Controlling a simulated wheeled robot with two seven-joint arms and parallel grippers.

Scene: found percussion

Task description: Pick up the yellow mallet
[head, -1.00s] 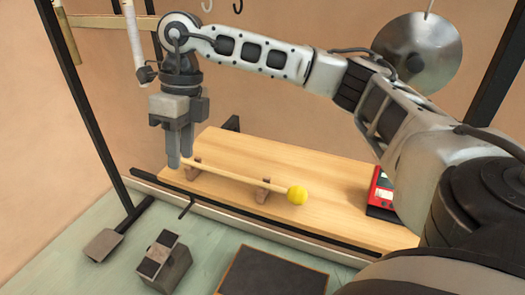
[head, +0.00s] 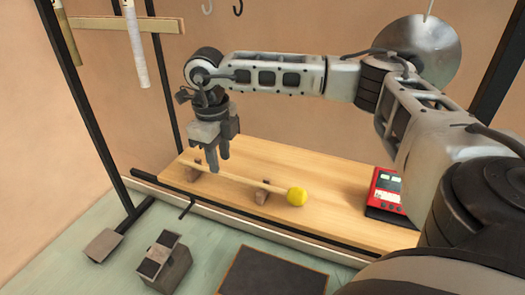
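The yellow mallet lies on two small brown rests on the wooden board (head: 330,185). Its round yellow head (head: 297,196) is at the right end, and its pale shaft (head: 243,180) runs up to the left. My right gripper (head: 219,167) points down over the left part of the shaft. Its two fingers stand apart with a small gap, and nothing shows between them. The fingertips hide a bit of the shaft or the board behind; I cannot tell how far above the shaft they are. My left gripper is out of view.
A red device (head: 385,193) sits at the board's right end. A round metal plate (head: 420,45) hangs behind my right arm. A grey block with a dark-padded top (head: 165,262) and a dark pad (head: 270,272) lie in front.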

